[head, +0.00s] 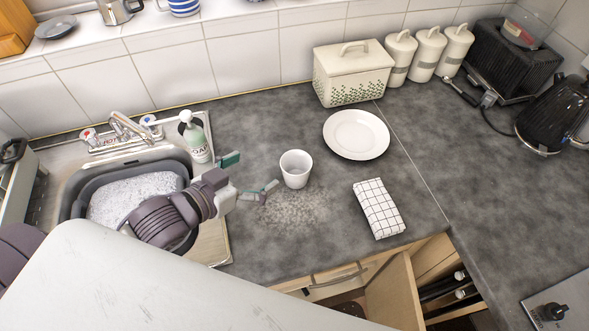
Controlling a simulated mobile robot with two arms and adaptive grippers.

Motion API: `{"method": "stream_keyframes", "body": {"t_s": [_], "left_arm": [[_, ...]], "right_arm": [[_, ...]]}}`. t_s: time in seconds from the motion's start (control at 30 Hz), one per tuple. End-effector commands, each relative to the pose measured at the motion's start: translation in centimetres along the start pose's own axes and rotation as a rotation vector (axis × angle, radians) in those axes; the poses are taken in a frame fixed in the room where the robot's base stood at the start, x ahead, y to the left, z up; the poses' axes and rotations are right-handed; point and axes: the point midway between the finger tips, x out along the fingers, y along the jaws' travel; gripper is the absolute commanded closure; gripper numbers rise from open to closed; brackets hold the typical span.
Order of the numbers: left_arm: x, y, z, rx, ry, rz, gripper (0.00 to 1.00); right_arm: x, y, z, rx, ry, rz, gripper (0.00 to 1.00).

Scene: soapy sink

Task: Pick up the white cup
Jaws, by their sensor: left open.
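The white cup (295,170) stands upright on the dark grey worktop, right of the sink. My left gripper (251,174) comes in from the left over the sink's right edge. Its two fingers are spread and point toward the cup, with nothing held between them. The cup is just beyond the fingertips, with a small gap in the picture. My right gripper is out of view.
A white plate (356,134) and a folded checked cloth (378,208) lie right of the cup. A soap bottle (196,141) stands behind my left gripper. A grey basin of suds (78,203) sits in the sink. A drawer (340,280) and cupboard door (392,292) are below the front edge.

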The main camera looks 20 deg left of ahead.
Motion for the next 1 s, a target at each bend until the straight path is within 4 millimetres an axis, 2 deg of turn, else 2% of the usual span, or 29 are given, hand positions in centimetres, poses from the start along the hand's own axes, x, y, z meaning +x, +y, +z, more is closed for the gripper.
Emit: {"method": "stream_keyframes", "body": {"t_s": [0.03,0.27,0.43,0.57,0.77,1.0], "left_arm": [[0.3,0.0,1.0,0.0,0.0,0.0,0.0],[1.4,0.0,4.0,0.0,0.0,0.0,0.0],[2.4,0.0,6.5,0.0,0.0,0.0,0.0],[2.8,0.0,7.7,0.0,0.0,0.0,0.0],[4.7,-0.1,7.5,-0.001,0.004,-0.002,0.0],[9.4,0.0,7.4,-0.001,0.003,-0.001,0.0]], "right_arm": [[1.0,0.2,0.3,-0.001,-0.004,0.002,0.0],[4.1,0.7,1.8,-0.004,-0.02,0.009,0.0],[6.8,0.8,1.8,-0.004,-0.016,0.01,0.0],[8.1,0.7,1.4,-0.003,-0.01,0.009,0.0],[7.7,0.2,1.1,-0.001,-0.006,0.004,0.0],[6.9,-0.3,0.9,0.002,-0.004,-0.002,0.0]]}}
